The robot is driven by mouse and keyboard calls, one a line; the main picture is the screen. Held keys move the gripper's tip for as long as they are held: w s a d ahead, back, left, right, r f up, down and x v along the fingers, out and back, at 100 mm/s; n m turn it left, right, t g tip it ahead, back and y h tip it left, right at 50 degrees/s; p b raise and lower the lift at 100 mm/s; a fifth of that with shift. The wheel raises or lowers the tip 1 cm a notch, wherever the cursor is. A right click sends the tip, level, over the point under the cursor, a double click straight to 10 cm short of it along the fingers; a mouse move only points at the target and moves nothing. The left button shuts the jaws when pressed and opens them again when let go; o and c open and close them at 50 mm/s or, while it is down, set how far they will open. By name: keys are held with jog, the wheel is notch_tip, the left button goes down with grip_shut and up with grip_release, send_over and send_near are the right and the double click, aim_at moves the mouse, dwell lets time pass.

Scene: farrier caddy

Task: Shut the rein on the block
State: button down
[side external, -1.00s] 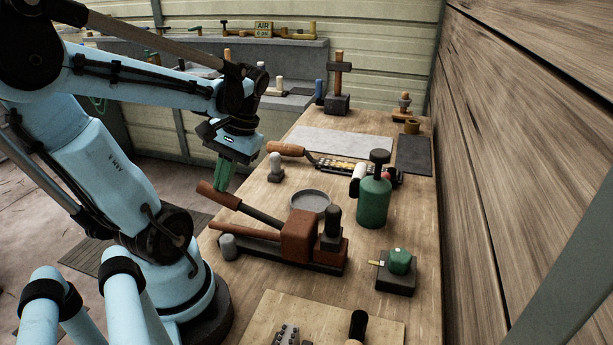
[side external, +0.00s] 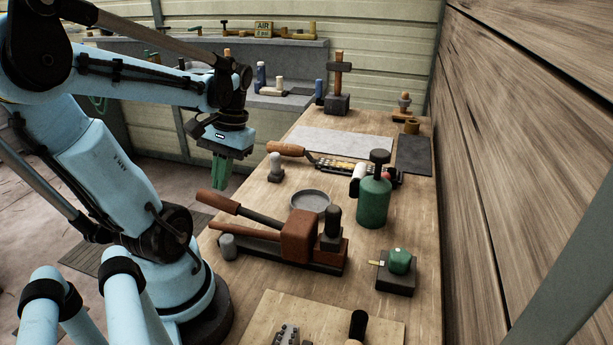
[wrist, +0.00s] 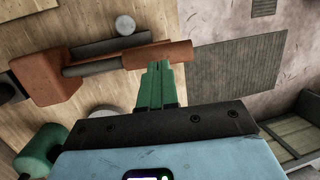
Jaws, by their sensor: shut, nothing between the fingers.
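The reddish-brown block (side external: 299,233) stands on a dark base on the bench. A rein (side external: 260,217) with a brown grip (side external: 218,201) slants up from it to the left, raised above a lower rein (side external: 247,234) that lies along the base. In the wrist view the block (wrist: 45,77) is at left and the brown grip (wrist: 160,53) reaches right. My gripper (side external: 221,185) has its green fingers together, pointing down just above the grip's end. In the wrist view its fingertips (wrist: 158,63) appear beside the grip; whether they touch it I cannot tell.
A grey peg (side external: 228,247) stands near the base's left end and another grey post (side external: 275,168) farther back. A shallow grey dish (side external: 310,201), a green bottle (side external: 373,203) and a long brown-handled tool (side external: 287,149) are behind the block. A green-topped dark block (side external: 399,262) is at right.

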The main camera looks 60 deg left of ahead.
jog(key=v, duration=1.3)
notch_tip(320, 180, up, 4)
jog(key=m+t, duration=0.9)
jog(key=t, duration=0.1)
send_over(335, 207)
notch_tip(335, 207, down, 15)
jog(key=shift+w+r, duration=0.15)
jog(key=shift+f, duration=0.4)
jog(key=shift+r, duration=0.1)
